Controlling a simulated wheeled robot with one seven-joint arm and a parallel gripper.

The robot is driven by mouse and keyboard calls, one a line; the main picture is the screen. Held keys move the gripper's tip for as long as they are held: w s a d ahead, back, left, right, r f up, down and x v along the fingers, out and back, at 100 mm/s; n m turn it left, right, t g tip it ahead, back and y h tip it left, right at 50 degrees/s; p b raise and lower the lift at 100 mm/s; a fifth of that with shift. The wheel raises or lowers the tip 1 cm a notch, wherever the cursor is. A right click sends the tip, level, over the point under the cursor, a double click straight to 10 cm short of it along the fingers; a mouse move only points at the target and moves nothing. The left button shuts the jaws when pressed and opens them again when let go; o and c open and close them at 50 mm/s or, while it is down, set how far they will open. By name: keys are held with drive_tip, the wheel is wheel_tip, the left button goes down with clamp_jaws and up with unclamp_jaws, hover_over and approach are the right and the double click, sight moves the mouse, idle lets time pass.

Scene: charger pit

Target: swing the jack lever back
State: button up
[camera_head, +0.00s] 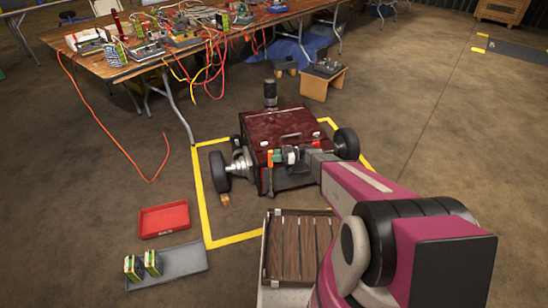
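A dark red wheeled vehicle (283,122) stands inside a yellow floor outline in the head view. Its left wheel (219,171) and right wheel (347,143) show at its sides. My magenta and grey arm reaches in from the lower right. My gripper (290,155) is small and dark at the vehicle's near side. A small orange upright part (270,158) is just left of it. I cannot tell whether this is the jack lever, or whether the gripper touches it. The fingers are too small to tell open from shut.
A red tray (164,219) and a grey plate (168,267) with two green-and-yellow blocks (143,264) lie at left. A wooden-slatted platform (299,245) is in front. A cluttered table (130,70) with trailing cables and a small wooden stand (323,83) are behind. Floor at right is clear.

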drive_tip(key=o, duration=0.4)
drive_tip(key=shift+w+d+r, duration=0.1)
drive_tip(key=shift+w+d, duration=0.2)
drive_tip(key=shift+d, duration=0.05)
drive_tip(key=d, duration=0.3)
drive_tip(key=w+d, duration=0.1)
drive_tip(key=d, duration=0.6)
drive_tip(key=shift+w+d, duration=0.2)
drive_tip(key=shift+d, duration=0.15)
